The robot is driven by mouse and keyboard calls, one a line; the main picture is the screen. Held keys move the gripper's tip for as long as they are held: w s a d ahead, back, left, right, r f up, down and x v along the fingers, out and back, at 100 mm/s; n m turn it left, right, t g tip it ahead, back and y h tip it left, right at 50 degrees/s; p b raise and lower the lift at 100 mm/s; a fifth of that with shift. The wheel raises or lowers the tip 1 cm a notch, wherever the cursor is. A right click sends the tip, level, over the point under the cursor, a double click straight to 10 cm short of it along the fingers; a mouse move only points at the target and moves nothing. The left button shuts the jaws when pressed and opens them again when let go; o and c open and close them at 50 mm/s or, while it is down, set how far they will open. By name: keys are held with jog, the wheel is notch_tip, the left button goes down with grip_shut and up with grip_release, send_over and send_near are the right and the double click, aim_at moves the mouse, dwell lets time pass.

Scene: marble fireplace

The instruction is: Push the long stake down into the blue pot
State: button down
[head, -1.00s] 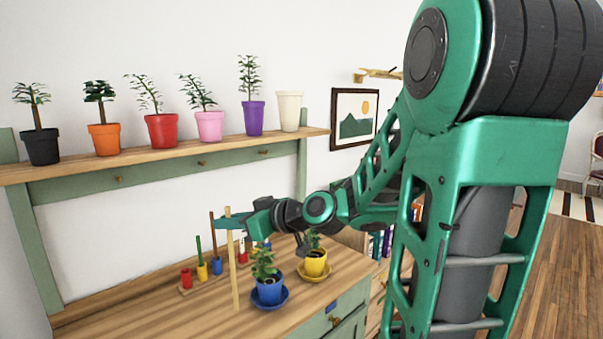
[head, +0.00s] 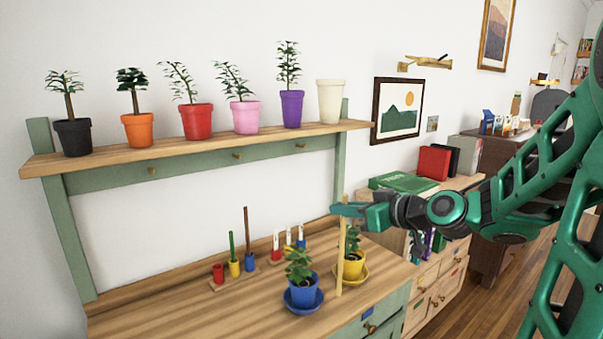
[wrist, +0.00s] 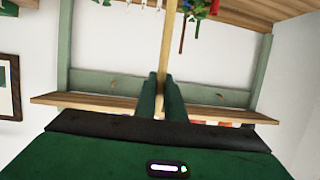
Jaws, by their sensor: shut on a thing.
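My gripper (head: 345,210) is shut on the long stake (head: 341,255), a pale wooden stick held upright near its top. In the wrist view the stake (wrist: 168,40) runs up from between the two fingers (wrist: 159,95). The blue pot (head: 303,291) stands on a blue saucer on the bench and holds a leafy plant. The stake's lower end shows just right of the blue pot, outside it, with the yellow pot (head: 353,266) behind. I cannot tell whether the stake's foot touches the bench.
The wooden bench top (head: 190,305) is clear at the left. Small racks of coloured holders and sticks (head: 235,268) stand behind the blue pot. A shelf (head: 190,148) of potted plants runs above. A green book (head: 403,182) and boxes lie on the cabinet at right.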

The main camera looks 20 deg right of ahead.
jog(key=w+a+r+n+g+y, duration=0.2)
jog(key=w+a+r+n+y, duration=0.1)
jog(key=w+a+r, duration=0.4)
jog(key=shift+w+a+r+n+y, duration=0.2)
jog(key=shift+w+r+n+y, duration=0.1)
jog(key=shift+w+r+y, duration=0.25)
jog(key=shift+f, duration=0.1)
